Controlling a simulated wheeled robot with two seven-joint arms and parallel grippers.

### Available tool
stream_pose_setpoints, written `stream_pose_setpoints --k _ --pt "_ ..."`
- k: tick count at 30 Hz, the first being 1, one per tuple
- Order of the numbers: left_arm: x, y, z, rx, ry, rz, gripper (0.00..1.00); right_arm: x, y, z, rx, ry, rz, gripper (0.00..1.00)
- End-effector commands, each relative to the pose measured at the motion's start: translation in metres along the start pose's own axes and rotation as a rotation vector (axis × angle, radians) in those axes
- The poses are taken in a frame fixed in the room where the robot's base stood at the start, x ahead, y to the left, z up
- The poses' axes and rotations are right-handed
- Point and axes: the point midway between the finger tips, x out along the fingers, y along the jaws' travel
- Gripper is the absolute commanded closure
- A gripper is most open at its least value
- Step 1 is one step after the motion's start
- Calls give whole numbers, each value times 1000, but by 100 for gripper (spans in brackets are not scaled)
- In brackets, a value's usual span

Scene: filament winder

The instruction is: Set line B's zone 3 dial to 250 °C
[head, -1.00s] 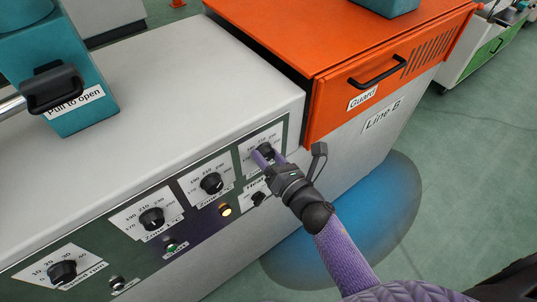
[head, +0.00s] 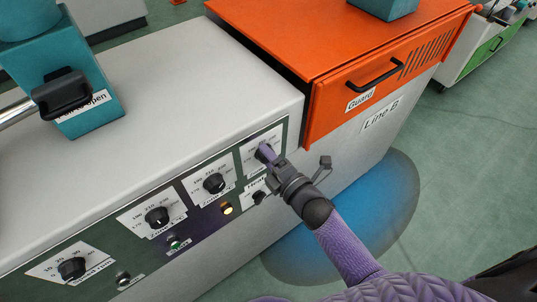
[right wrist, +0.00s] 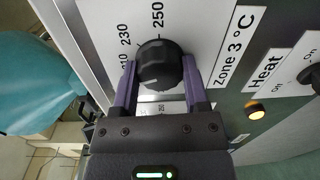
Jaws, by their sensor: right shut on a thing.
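The zone 3 dial (right wrist: 160,65) is a black round knob on a white scale plate (head: 258,140) at the right end of the front panel. My right gripper (head: 268,156) is on this dial, its purple fingers on both sides of the knob in the right wrist view (right wrist: 158,85). The scale in that view shows 210, 230 and 250, with 250 beyond the knob's far side. A small pale mark shows on the knob's near face; I cannot tell surely which number it points to. My left gripper is not in view.
To the left are the zone 2 dial (head: 214,183), another zone dial (head: 157,217) and the speed dial (head: 72,268). The heat switch (head: 259,197) and a lit amber lamp (head: 227,208) sit just below. The orange guard (head: 385,85) stands at the right, above the Line B label.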

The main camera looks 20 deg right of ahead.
Motion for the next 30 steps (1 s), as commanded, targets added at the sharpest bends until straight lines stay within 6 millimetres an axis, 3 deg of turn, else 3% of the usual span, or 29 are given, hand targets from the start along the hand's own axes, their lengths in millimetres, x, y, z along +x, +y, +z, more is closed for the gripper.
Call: stream_pose_setpoints --k 30 --pt "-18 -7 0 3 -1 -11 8 0 1 2 960 40 -9 100"
